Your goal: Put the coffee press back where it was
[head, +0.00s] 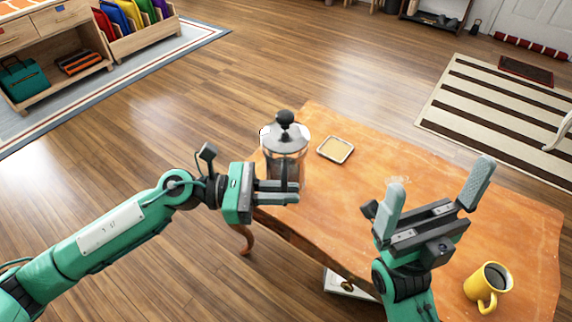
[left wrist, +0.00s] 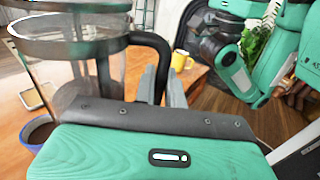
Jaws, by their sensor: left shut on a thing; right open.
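The coffee press (head: 285,138) is a clear glass jug with a grey lid and black knob, upright at the table's far left corner. My left gripper (head: 290,192) is shut on its black handle (left wrist: 152,42). The glass body also shows at the left of the left wrist view (left wrist: 80,62). Its base is partly hidden by the gripper, and I cannot tell if it touches the table. My right gripper (head: 439,180) is open and empty above the right part of the table.
The orange wooden table (head: 350,205) holds a small square tray (head: 336,149) right of the press and a yellow mug (head: 488,288) at the near right. The table's middle is clear.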

